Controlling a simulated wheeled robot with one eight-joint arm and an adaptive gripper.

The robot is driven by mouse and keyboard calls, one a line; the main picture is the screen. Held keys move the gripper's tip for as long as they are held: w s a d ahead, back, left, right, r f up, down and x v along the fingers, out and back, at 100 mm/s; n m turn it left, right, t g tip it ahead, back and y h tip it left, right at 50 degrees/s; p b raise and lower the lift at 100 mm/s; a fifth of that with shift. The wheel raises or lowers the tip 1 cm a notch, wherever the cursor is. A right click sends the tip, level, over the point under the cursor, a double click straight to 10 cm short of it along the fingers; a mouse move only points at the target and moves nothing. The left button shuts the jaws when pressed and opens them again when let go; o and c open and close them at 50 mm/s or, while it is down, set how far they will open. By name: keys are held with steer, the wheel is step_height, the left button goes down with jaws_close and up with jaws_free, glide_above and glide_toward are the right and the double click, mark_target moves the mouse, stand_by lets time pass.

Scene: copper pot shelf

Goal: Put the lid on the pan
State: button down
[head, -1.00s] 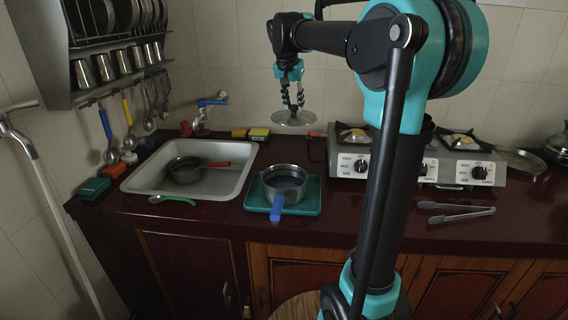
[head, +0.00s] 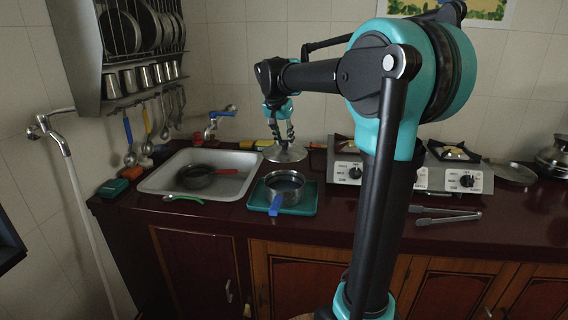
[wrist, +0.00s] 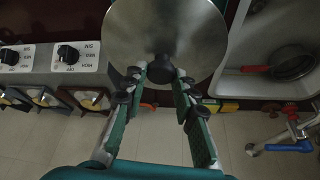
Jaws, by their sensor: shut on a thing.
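The lid (head: 285,154) is a round, flat metal disc with a dark knob. My gripper (head: 283,143) is shut on the knob and points down, with the lid roughly level below its fingers. In the wrist view, the fingertips (wrist: 160,74) close on the knob and the lid (wrist: 190,30) fills the top middle. The pan (head: 285,192), a small metal pot with a blue handle pointing to the front, stands open on the teal tray. In the head view the lid appears just above and behind its rim, apart from it. The lid hides the pan in the wrist view.
The teal tray (head: 306,207) lies between the sink (head: 236,187) and the stove (head: 432,177). A dark pan with a red handle (head: 198,178) is in the sink. Tongs (head: 447,217) lie at right. A tap (head: 212,122) stands behind the sink.

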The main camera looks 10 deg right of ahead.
step_height(320, 180, down, 9)
stand_by(0.5)
steer(key=shift+f, duration=0.55)
steer(key=c, duration=1.2)
jaws_free()
steer(key=shift+r, duration=0.1)
steer(key=v, duration=1.3)
steer(key=shift+w+d, duration=0.1)
steer(key=s+d+f+n+y, duration=0.1)
steer(key=s+d+f+n, duration=0.2)
steer(key=s+f, duration=1)
steer(key=s+d+f+n+y, duration=0.1)
steer(key=s+d+f+n, duration=0.2)
steer(key=s+f, duration=1)
step_height(320, 180, down, 3)
steer(key=shift+d+n+t, duration=0.3)
steer(key=shift+d, duration=0.1)
